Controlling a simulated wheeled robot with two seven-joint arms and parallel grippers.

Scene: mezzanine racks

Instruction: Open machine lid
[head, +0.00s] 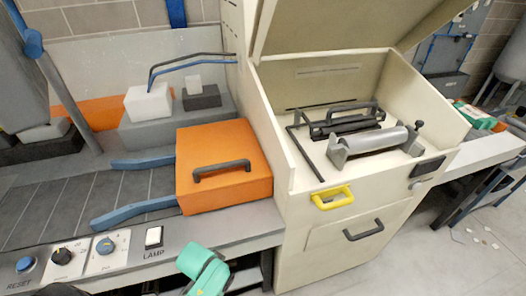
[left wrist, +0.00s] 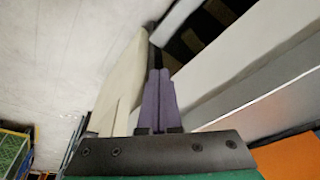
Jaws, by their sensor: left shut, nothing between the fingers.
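The cream machine (head: 300,230) stands at the centre right in the head view. Its lid (head: 330,22) is raised and tilted back, cut off by the top edge, so the inside is exposed. A metal roller (head: 372,142) and dark bars with a handle lie inside. A yellow handle (head: 332,198) is on the upper front, with a dark handle (head: 363,230) below it. In the left wrist view, my left gripper (left wrist: 159,75) has its purple fingers together and empty, near a cream surface (left wrist: 122,75); contact is unclear. My right gripper is not in view.
An orange block (head: 222,165) with a dark handle sits left of the machine, beside blue bars (head: 135,206). White blocks (head: 148,102) stand behind. Open floor lies at lower right.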

